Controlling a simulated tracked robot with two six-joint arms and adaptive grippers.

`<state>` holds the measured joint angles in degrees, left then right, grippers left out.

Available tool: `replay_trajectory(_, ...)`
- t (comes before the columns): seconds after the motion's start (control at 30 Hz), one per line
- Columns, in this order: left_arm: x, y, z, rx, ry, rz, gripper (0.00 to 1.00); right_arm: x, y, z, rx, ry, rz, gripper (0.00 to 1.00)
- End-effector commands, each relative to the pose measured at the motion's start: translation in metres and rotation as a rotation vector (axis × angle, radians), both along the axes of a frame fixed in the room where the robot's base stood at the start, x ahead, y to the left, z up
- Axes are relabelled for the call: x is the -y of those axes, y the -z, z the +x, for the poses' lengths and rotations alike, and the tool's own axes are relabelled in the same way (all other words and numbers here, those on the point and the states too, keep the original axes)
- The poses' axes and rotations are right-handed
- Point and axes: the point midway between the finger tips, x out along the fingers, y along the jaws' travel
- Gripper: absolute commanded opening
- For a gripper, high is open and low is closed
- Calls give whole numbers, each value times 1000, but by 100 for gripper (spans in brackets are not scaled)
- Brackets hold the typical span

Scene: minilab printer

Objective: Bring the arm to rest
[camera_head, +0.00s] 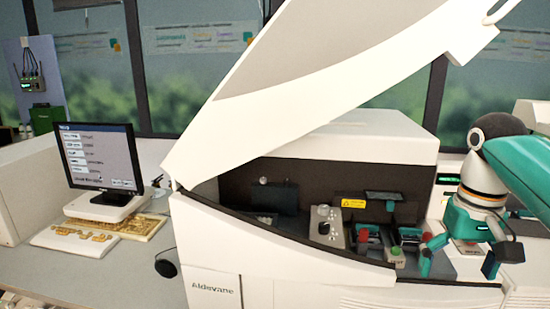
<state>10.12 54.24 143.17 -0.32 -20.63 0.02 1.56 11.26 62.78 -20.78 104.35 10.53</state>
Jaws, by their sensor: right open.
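My right arm comes in from the right edge, teal and white, over the right part of the white minilab printer (208,245). The printer's large white lid (310,60) stands raised and tilted above the bay. My left gripper is not in view.
A monitor (100,160) shows a menu on the left counter (60,268), with a keyboard (135,226) in front of it and a black mouse (166,268) to the right. The bay holds a grey control block (327,226). Windows close off the back.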

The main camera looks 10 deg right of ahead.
Motion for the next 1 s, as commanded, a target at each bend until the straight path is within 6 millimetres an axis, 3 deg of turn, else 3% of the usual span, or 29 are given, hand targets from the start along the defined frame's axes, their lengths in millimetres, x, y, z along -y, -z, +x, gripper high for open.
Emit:
replay_trajectory(0.27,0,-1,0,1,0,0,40,-13,42,29,3,-53,12,100)
replay_trajectory(0.57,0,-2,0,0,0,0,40,-43,126,69,16,-138,57,100)
replay_trajectory(0.67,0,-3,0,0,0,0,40,-61,170,80,19,-172,85,100)
replay_trajectory(0.77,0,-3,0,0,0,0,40,-87,230,85,23,-209,130,100)
replay_trajectory(0.8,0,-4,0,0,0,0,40,-100,258,84,26,-222,154,100)
replay_trajectory(0.93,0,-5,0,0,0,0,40,-143,347,65,39,-240,232,100)
replay_trajectory(1.0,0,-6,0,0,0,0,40,-166,390,43,44,-236,272,100)
